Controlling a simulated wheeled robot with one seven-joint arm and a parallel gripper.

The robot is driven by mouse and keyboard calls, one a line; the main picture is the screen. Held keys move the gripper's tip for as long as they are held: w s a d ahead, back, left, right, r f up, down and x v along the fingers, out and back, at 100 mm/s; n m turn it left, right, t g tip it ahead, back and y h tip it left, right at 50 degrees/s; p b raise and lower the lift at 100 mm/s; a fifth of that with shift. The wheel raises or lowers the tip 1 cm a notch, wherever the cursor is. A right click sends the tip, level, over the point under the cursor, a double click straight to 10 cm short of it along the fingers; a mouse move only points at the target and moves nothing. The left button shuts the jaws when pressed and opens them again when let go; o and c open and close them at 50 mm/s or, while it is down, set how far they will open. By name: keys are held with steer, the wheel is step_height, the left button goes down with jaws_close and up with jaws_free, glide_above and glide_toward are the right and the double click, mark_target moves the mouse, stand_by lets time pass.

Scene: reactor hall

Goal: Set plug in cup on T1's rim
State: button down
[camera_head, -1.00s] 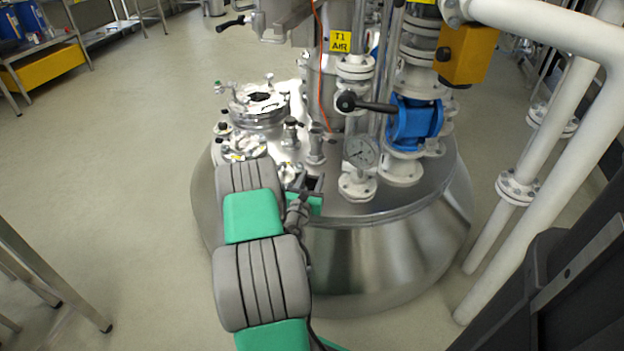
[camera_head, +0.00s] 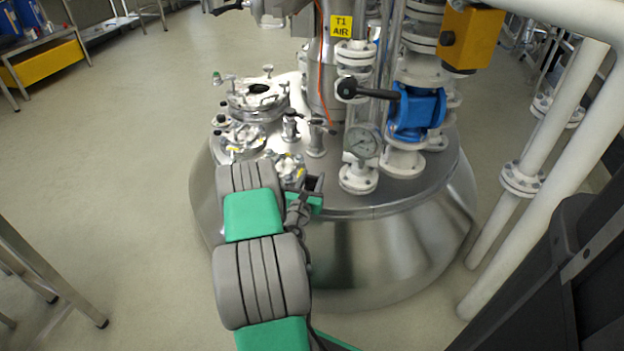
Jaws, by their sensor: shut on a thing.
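T1 is a large shiny steel vessel (camera_head: 400,240) with a domed body and a flat top. A yellow label (camera_head: 341,26) above it reads "T1 AIR". Its rim (camera_head: 385,209) curves across the front of the top. My grey and green arm reaches up from the bottom of the picture to this front edge. A dark bracket-like part and a small green part show just right of the arm's far end. My gripper's jaws are hidden behind the arm. I cannot make out the plug or the cup; the arm covers part of the rim.
The top carries a round manway (camera_head: 257,101), a gauge (camera_head: 361,142), a blue valve (camera_head: 417,112) with a black lever, and several flanged stubs. White pipes (camera_head: 538,150) stand at right. A steel table frame (camera_head: 45,270) is at lower left. Floor (camera_head: 110,160) at left is clear.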

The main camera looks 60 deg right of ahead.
steer(key=c, duration=0.8)
jaws_free()
steer(key=shift+o, duration=0.2)
